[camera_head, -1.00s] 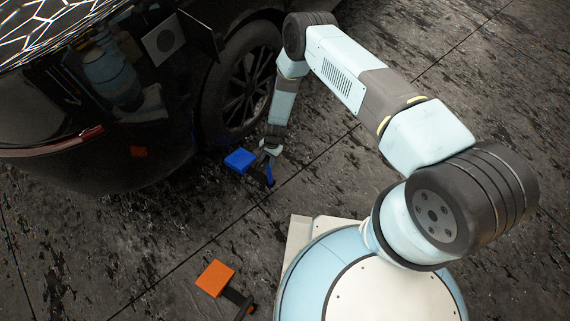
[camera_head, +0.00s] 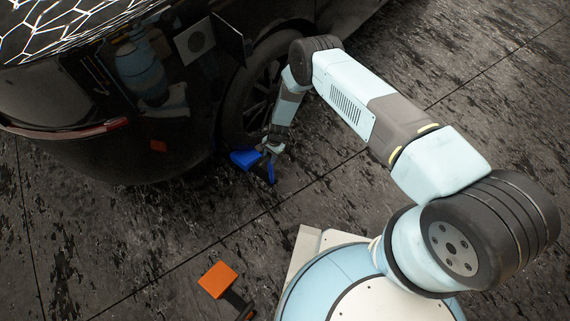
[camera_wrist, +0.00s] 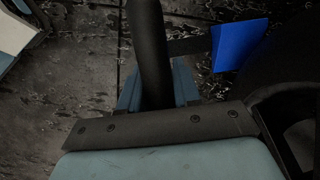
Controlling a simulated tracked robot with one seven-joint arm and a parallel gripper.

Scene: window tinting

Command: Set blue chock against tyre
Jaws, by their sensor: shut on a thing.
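The blue chock (camera_head: 244,159) is near the floor by the lower edge of the dark car's tyre (camera_head: 238,118). In the head view it lies just below the tyre; I cannot tell whether they touch. My gripper (camera_head: 269,150) is shut on the chock's dark handle, to the right of the blue block. In the wrist view the blue block (camera_wrist: 238,43) is at upper right, with its dark handle (camera_wrist: 188,46) running left to my gripper. The dark shape of the tyre is at the right edge there, poorly lit.
An orange chock (camera_head: 218,280) with a dark handle is at the lower left, beside my base. The black car (camera_head: 70,155) fills the upper left, with its body overhanging close to my gripper.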

